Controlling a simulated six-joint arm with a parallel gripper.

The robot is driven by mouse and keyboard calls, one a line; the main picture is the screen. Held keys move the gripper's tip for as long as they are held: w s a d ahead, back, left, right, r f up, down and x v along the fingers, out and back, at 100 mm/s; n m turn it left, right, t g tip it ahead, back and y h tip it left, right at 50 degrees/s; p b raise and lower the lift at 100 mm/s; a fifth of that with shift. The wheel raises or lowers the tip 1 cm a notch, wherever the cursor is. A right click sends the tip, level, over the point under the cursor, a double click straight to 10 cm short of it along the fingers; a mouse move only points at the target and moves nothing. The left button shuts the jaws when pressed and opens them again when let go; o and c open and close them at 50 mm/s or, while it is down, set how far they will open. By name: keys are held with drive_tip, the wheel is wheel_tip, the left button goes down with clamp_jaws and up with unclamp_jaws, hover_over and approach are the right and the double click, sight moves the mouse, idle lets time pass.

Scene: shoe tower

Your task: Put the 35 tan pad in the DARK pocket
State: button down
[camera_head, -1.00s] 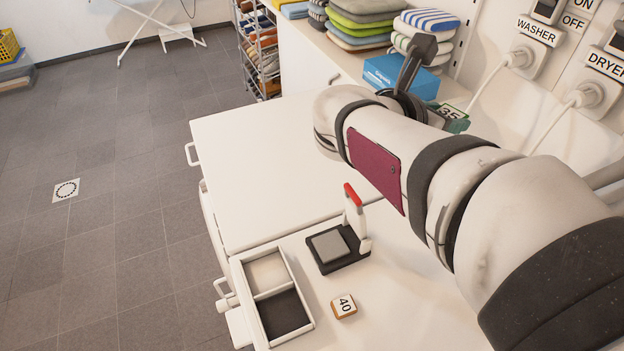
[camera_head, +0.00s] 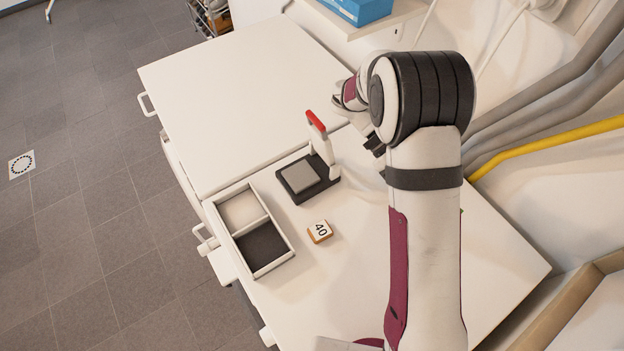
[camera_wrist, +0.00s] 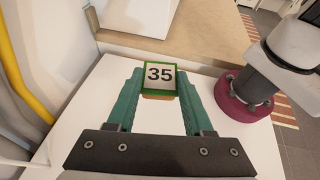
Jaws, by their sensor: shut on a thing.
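In the wrist view my gripper (camera_wrist: 160,85) has its two green fingers shut on the 35 pad (camera_wrist: 160,76). The pad's white, green-edged face reads 35, with a tan strip below. In the head view my arm hides the pad, and my gripper cannot be made out clearly. A white two-pocket tray (camera_head: 250,227) lies at the counter's left edge. Its DARK pocket (camera_head: 263,245) is the nearer one and looks empty. The pale pocket (camera_head: 241,210) is the farther one and also looks empty. My arm is right of the tray, and the held pad is away from it.
A 40 block (camera_head: 320,232) lies right of the DARK pocket. A dark-based press (camera_head: 308,190) with an upright red-tipped lever (camera_head: 316,122) stands behind it. A blue box (camera_head: 357,8) is at the back. The white counter (camera_head: 225,110) is clear at the far left.

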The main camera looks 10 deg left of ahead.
drive_tip(key=s+a+f+m+g+y, duration=0.5)
drive_tip(key=s+a+m+g+y, duration=0.1)
drive_tip(key=a+m+y, duration=0.3)
drive_tip(key=m+t+y, duration=0.4)
drive_tip(key=m+y, duration=0.7)
drive_tip(key=y, duration=0.1)
hover_over(269, 244)
drive_tip(key=f, duration=0.7)
drive_tip(key=shift+w+d, duration=0.15)
drive_tip(key=shift+d, duration=0.25)
drive_tip(key=shift+a+f, duration=0.25)
drive_tip(key=shift+f, duration=0.9)
drive_tip(key=shift+a+f, duration=0.2)
drive_tip(key=shift+f, duration=0.9)
drive_tip(key=c, duration=0.6)
unclamp_jaws()
drive_tip(key=shift+f, duration=0.1)
